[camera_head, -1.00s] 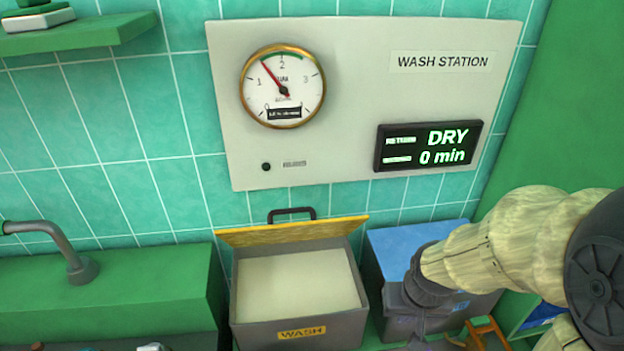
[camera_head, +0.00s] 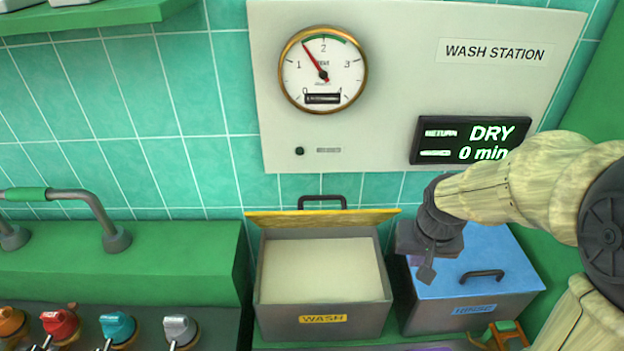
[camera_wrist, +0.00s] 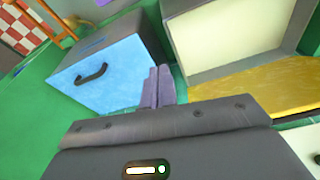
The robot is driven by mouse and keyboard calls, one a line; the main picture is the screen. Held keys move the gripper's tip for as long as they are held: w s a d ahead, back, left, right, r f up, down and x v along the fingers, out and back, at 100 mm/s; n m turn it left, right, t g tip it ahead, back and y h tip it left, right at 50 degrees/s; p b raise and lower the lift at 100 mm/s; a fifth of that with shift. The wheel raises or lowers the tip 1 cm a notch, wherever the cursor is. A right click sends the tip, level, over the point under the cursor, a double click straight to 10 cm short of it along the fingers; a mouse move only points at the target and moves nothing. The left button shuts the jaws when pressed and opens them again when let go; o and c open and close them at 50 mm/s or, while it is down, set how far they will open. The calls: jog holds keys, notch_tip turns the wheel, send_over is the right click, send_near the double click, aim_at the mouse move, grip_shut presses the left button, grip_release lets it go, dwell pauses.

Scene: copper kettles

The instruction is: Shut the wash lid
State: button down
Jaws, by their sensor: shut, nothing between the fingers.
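The wash box (camera_head: 322,321) is a grey bin with a yellow WASH label and a pale interior. Its yellow lid (camera_head: 320,217) stands open, tilted up at the back edge, with a dark handle (camera_head: 322,202) at its top. In the wrist view the lid (camera_wrist: 252,97) shows at the right, beside the box (camera_wrist: 238,50). My gripper (camera_head: 426,272) is above the left part of the blue-lidded box, just right of the wash box. In the wrist view its fingers (camera_wrist: 157,86) are together and empty, apart from the yellow lid.
A closed blue-lidded box (camera_head: 500,262) labelled RINSE stands right of the wash box. A wall panel (camera_head: 395,40) with a gauge and display is behind. A green ledge (camera_head: 180,262) with a tap (camera_head: 105,225) and several coloured knobs (camera_head: 118,328) lie to the left.

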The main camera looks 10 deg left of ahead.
notch_tip(320, 180, up, 7)
jog(key=n+p, duration=0.1)
send_over(364, 213)
jog(key=shift+r, duration=0.2)
jog(key=w+a+r+p, duration=0.1)
jog(key=a+r, duration=0.2)
jog(key=a, duration=0.3)
jog(key=w+a+r+n, duration=0.1)
jog(key=a+r, duration=0.3)
jog(key=a, duration=0.2)
jog(key=shift+w+r+p, duration=0.15)
jog(key=shift+w+p, duration=0.15)
jog(key=shift+p, duration=0.05)
jog(key=shift+a, duration=0.1)
jog(key=p+x, duration=0.2)
jog(key=x, duration=0.8)
jog(key=shift+s, duration=0.25)
jog(key=shift+a+f+b, duration=0.2)
jog(key=shift+f+b, duration=0.05)
jog(key=shift+b, duration=0.1)
